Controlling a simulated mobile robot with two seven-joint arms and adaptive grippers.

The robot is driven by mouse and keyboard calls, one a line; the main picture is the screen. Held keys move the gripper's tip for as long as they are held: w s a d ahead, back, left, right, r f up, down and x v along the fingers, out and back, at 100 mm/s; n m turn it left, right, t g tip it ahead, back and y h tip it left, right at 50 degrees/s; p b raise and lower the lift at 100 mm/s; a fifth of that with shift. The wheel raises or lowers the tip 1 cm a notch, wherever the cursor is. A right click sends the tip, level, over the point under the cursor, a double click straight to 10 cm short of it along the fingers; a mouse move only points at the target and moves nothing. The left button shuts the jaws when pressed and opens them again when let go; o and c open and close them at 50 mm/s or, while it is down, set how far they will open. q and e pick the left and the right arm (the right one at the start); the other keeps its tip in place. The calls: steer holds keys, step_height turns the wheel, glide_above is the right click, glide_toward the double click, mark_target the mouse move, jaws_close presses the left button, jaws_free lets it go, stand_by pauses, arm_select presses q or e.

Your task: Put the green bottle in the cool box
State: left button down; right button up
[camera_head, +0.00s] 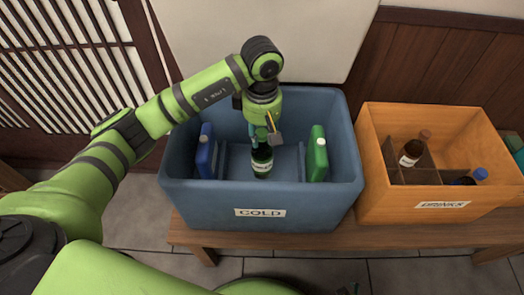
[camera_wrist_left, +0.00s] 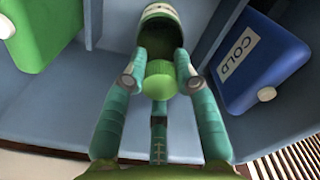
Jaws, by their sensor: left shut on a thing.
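The green bottle (camera_head: 262,165) is dark green with a pale label and stands about upright inside the blue cool box (camera_head: 200,196), which is labelled COLD. My left gripper (camera_head: 262,146) reaches down into the box and is shut on the bottle's upper part. My right gripper is not in view.
In the cool box, a blue pack (camera_head: 206,152) stands on the left and a green pack (camera_head: 317,156) on the right. An orange crate (camera_head: 378,200) labelled DRINKS holds a brown bottle (camera_head: 411,152) and a blue-capped bottle (camera_head: 470,178). Both containers stand on a wooden bench (camera_head: 340,238).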

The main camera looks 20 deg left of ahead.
mark_target(262, 146)
arm_select(q)
steer(key=shift+f, duration=2.3)
steer(key=c, duration=0.9)
jaws_free()
steer(key=shift+c, duration=0.2)
step_height(262, 146, up, 12)
steer(key=shift+r, duration=0.1)
